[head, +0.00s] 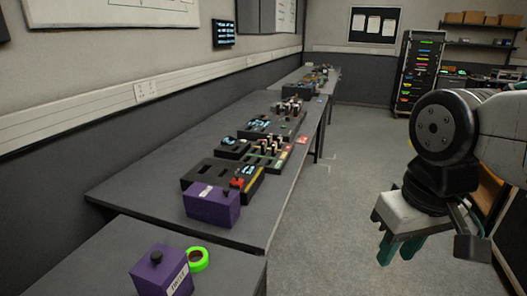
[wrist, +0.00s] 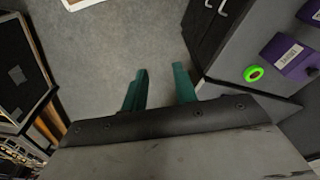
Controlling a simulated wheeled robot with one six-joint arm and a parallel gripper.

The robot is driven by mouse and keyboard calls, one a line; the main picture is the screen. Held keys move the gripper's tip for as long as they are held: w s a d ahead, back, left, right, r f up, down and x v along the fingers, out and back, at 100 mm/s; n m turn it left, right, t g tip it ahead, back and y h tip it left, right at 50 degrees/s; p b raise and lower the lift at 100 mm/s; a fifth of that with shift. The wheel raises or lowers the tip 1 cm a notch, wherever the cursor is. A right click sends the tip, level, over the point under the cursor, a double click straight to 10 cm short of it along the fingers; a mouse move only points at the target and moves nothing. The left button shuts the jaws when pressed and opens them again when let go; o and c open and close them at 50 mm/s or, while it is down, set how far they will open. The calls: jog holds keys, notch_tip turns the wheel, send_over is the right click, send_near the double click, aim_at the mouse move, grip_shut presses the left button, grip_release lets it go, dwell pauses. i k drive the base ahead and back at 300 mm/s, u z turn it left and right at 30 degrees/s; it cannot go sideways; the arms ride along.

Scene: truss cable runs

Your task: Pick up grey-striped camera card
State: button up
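My gripper (head: 400,248) hangs over the floor at the right of the head view, well away from the bench. In the wrist view its two teal fingers (wrist: 160,84) stand apart with only grey floor between them. I cannot pick out a grey-striped camera card in either view.
The grey bench (head: 140,190) runs along the left wall. A purple box (head: 212,206) sits by the tray. A nearer surface holds another purple box (head: 152,272) and a green tape roll (head: 199,261). A black rack (head: 403,75) stands at the back. The floor aisle is clear.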

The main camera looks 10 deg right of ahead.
aim_at(264, 146)
jog(key=z, duration=1)
jog(key=i, duration=3.75)
jog(key=u, duration=4.05)
